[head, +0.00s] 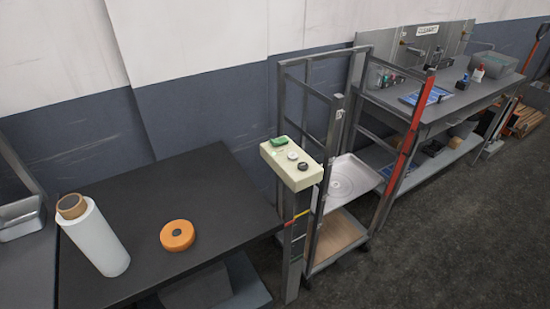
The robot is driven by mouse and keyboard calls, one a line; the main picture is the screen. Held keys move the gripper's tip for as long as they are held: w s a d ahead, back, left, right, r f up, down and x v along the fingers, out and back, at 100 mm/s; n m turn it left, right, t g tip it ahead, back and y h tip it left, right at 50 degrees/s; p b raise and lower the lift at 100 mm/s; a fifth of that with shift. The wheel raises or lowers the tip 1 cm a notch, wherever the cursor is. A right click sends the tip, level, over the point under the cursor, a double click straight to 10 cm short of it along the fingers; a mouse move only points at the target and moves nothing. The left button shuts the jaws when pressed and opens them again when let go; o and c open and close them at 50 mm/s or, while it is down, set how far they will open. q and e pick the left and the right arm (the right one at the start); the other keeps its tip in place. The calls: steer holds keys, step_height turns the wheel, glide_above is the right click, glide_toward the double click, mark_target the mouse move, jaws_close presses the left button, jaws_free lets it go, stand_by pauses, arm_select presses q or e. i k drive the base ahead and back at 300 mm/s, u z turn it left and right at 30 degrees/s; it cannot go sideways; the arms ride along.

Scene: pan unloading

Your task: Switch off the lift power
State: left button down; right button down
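A pale cream control box (292,166) sits on top of a grey post (293,240) near the middle of the head view. Its top carries a green switch or button (279,142) at the back left, a small light-coloured knob (292,155) in the middle and a black knob (302,167) at the front right. The box has no readable label. Behind it stands a grey metal lift frame (331,130) with a light tray (346,181) and a wooden lower shelf (338,234). Neither of my grippers shows in the view.
A dark table (205,205) on the left bears a white film roll (98,240) and an orange tape roll (177,235). A workbench (440,108) with bottles and tools stands at the back right. The floor (450,230) at the right front is clear.

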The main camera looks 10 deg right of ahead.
mark_target(283, 141)
steer(key=k, duration=0.85)
steer(key=z, duration=0.7)
steer(key=i, duration=1.25)
steer(key=u, duration=0.05)
